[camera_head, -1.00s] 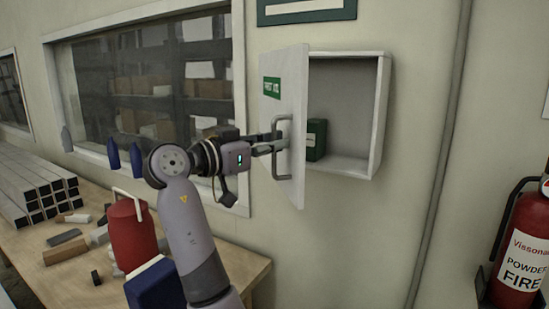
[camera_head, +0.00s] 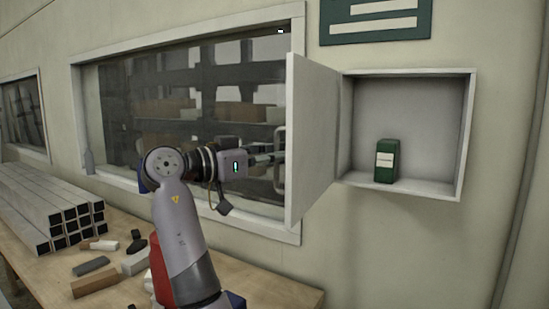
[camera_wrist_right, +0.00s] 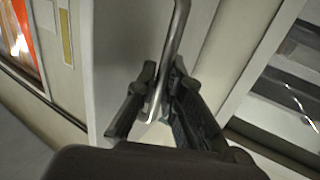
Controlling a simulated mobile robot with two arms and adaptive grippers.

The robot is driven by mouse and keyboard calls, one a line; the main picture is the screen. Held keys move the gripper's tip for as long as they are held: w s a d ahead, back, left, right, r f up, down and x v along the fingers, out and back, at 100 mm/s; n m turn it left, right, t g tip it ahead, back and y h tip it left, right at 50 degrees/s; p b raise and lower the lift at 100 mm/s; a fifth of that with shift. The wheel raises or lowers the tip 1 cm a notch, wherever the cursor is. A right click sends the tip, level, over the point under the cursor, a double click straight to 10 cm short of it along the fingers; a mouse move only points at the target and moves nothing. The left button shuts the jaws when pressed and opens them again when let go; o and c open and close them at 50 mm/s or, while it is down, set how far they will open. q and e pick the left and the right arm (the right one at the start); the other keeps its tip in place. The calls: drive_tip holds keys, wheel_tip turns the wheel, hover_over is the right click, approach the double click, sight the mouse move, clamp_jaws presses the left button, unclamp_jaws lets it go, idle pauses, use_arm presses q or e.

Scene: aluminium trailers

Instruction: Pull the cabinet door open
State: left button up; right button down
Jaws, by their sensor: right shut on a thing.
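The white wall cabinet (camera_head: 465,130) stands open, its door (camera_head: 318,130) swung out to the left, past square to the wall. Its inside shows, with a green box (camera_head: 387,161) on the bottom. My right gripper (camera_head: 278,156) is at the outer face of the door, which partly hides its fingertips. In the right wrist view, my right gripper (camera_wrist_right: 160,95) is shut on the metal door handle (camera_wrist_right: 176,38), the bar running between its two fingers. My left gripper is not in view.
A wooden table (camera_head: 265,284) below holds metal square tubes (camera_head: 45,215), loose blocks (camera_head: 95,285) and a red container (camera_head: 157,270), partly hidden by my arm. A window (camera_head: 120,120) lies behind the door. The wall right of the cabinet is clear.

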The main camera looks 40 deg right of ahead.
drive_tip(key=shift+w, duration=0.25)
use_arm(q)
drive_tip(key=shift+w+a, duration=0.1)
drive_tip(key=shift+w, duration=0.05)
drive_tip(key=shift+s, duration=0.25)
use_arm(e)
drive_tip(key=c, duration=1.7)
unclamp_jaws()
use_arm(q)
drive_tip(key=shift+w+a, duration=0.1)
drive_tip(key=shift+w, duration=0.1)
use_arm(e)
drive_tip(key=a, duration=0.4)
drive_tip(key=w+a, duration=0.1)
drive_tip(key=a, duration=0.3)
drive_tip(key=w+a, duration=0.1)
drive_tip(key=a, duration=0.2)
drive_tip(key=shift+w+a, duration=0.15)
drive_tip(key=shift+a, duration=0.25)
